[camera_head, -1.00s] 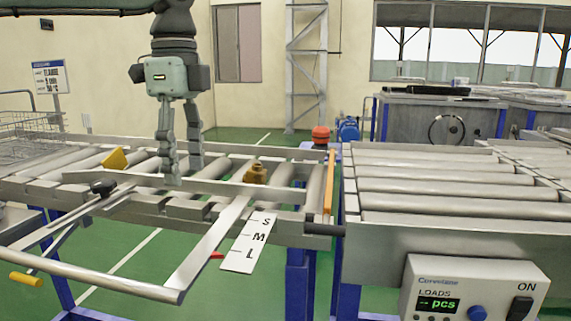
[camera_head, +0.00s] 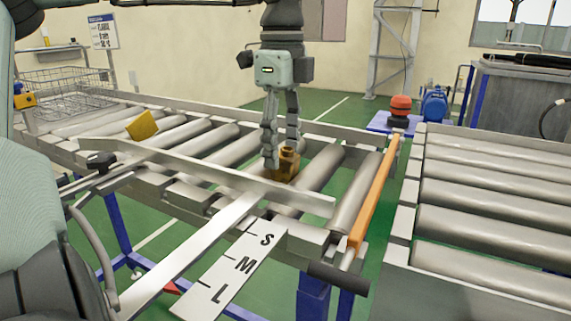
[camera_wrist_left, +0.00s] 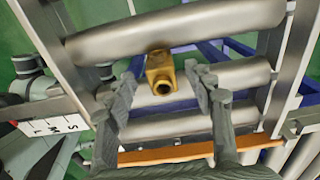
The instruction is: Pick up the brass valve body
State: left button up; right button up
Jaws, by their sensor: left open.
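The brass valve body (camera_head: 287,166) rests on the rollers of the left conveyor, just behind a flat metal guide bar (camera_head: 230,178). My left gripper (camera_head: 280,160) points down at it with its fingers spread. In the left wrist view the valve body (camera_wrist_left: 161,75) shows between the two fingers of my left gripper (camera_wrist_left: 160,88), with gaps on both sides and its round opening facing the camera. The left gripper is open and holds nothing. My right gripper does not show.
An orange bar (camera_head: 374,200) runs along the conveyor's end. A yellow block (camera_head: 142,125) lies on the rollers at left. A plate marked S, M, L (camera_head: 240,268) sits in front. A red button (camera_head: 400,104) and another roller conveyor (camera_head: 480,190) stand at right.

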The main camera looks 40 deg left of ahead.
pick_arm(q)
jog(key=shift+f, duration=1.15)
jog(key=shift+w, duration=0.1)
grip_shut()
